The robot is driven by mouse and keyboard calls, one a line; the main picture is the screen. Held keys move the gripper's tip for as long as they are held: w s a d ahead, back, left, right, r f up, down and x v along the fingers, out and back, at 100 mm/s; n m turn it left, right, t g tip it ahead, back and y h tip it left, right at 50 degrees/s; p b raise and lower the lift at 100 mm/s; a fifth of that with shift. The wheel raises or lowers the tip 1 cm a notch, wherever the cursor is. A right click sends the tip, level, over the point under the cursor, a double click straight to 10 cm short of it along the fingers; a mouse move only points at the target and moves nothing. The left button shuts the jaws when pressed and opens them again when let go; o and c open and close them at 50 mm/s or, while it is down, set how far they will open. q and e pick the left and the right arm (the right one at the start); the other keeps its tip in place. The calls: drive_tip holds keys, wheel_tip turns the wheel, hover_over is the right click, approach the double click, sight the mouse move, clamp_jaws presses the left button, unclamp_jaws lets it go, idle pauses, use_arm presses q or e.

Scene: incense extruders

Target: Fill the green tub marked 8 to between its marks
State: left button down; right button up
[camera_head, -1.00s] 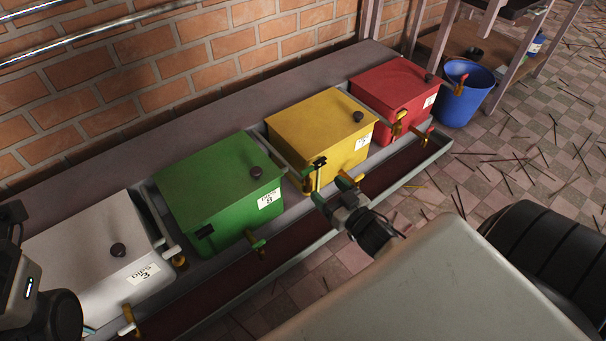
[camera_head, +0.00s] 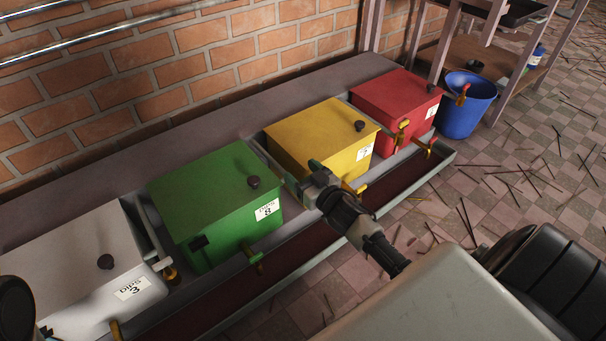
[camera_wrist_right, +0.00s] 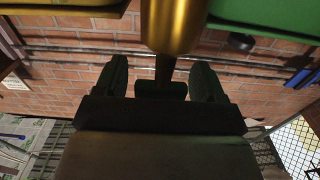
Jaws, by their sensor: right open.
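The green tub marked 8 (camera_head: 208,192) stands in the row with its lid on, so its inside and marks are hidden. My right gripper (camera_head: 306,180) is at the gap between the green tub and the yellow tub (camera_head: 318,132). In the right wrist view its fingers (camera_wrist_right: 160,80) are open, with a brass pipe (camera_wrist_right: 176,28) showing ahead between them; contact is unclear. Only a dark part of my left arm shows at the left edge.
A white tub marked 3 (camera_head: 75,270) is left of the green one, and a red tub (camera_head: 396,105) is at the far right. Brass valves sit between tubs. A dark red trough (camera_head: 290,252) runs along the front. A blue bucket (camera_head: 465,110) stands beyond.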

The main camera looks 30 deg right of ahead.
drive_tip(key=c, duration=0.9)
